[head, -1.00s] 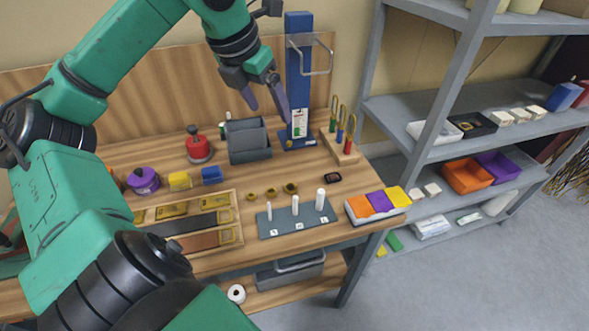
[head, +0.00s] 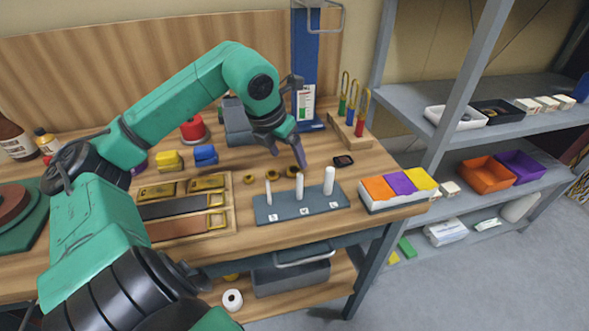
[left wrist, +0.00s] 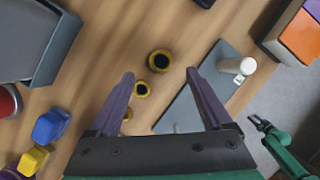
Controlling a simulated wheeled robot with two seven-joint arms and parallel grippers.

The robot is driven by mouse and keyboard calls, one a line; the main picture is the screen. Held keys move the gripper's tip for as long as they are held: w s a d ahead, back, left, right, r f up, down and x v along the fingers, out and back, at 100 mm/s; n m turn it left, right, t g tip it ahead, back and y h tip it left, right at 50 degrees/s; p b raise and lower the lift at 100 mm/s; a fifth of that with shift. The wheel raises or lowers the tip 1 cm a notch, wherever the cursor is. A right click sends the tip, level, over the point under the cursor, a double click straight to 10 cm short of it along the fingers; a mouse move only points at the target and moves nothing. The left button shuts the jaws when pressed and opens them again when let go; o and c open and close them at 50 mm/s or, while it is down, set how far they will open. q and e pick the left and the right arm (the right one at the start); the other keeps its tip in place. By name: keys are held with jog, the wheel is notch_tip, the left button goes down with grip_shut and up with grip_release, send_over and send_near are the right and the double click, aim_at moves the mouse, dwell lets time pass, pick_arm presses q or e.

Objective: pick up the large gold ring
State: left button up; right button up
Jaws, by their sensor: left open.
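Three gold rings lie in a row on the wooden bench. The large gold ring (head: 292,171) is the rightmost in the head view, partly close behind a fingertip. In the left wrist view the large ring (left wrist: 153,68) lies just beyond and between the fingertips. The middle ring (head: 271,174) and the small ring (head: 249,180) sit to its left. My left gripper (head: 288,158) is open and empty, pointing down above the large ring; its purple fingers also show in the left wrist view (left wrist: 160,74). My right gripper (left wrist: 262,126) shows small at the lower right of the left wrist view, its jaws unclear.
A grey-blue base (head: 262,214) with three white pegs stands in front of the rings. A grey bin (head: 238,125) is behind, and a block with coloured hooked tools (head: 345,134) is at back right. An orange, purple and yellow box (head: 397,203) stands at right.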

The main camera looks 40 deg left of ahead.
aim_at(292, 176)
pick_arm(q)
jog(key=p+x, duration=0.2)
jog(key=x, duration=0.2)
jog(key=shift+f, duration=0.1)
jog(key=shift+w+f, duration=0.2)
jog(key=shift+f, duration=0.2)
grip_shut()
jog(key=shift+r, duration=0.15)
